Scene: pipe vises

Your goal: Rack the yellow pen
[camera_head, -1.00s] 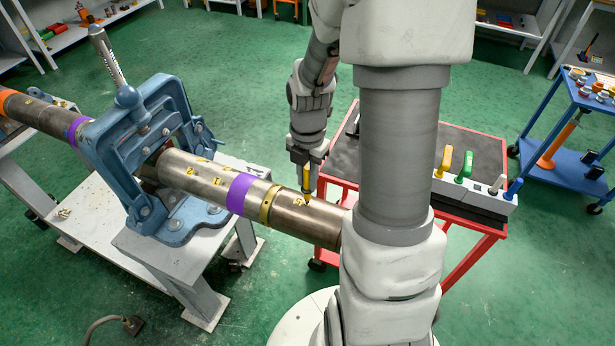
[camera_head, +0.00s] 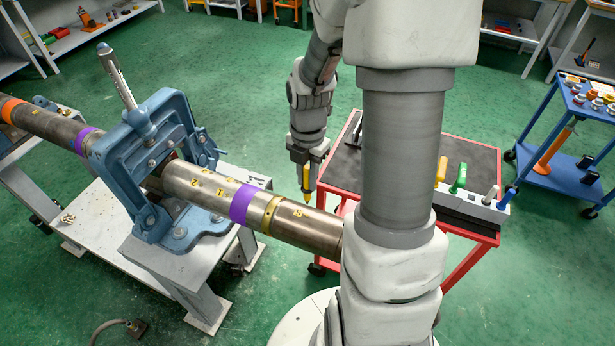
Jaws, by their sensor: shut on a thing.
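The yellow pen (camera_head: 307,186) is held upright, tip down, in my gripper (camera_head: 306,172), which is shut on it. The pen tip shows at the far edge of the steel pipe (camera_head: 310,226); I cannot tell how far apart they are. A pale rack (camera_head: 474,206) sits on the right side of the red cart. A yellow-topped item (camera_head: 441,170), a green one (camera_head: 459,177), a grey one (camera_head: 492,192) and a blue one (camera_head: 507,198) stand in it. My arm hides part of the rack's left side.
The pipe runs through a blue vise (camera_head: 150,165) on a grey stand (camera_head: 190,262). The red cart (camera_head: 482,240) with its dark top (camera_head: 345,165) lies right of my gripper, partly behind my arm. A blue cart (camera_head: 570,170) stands farther right. Green floor is open behind.

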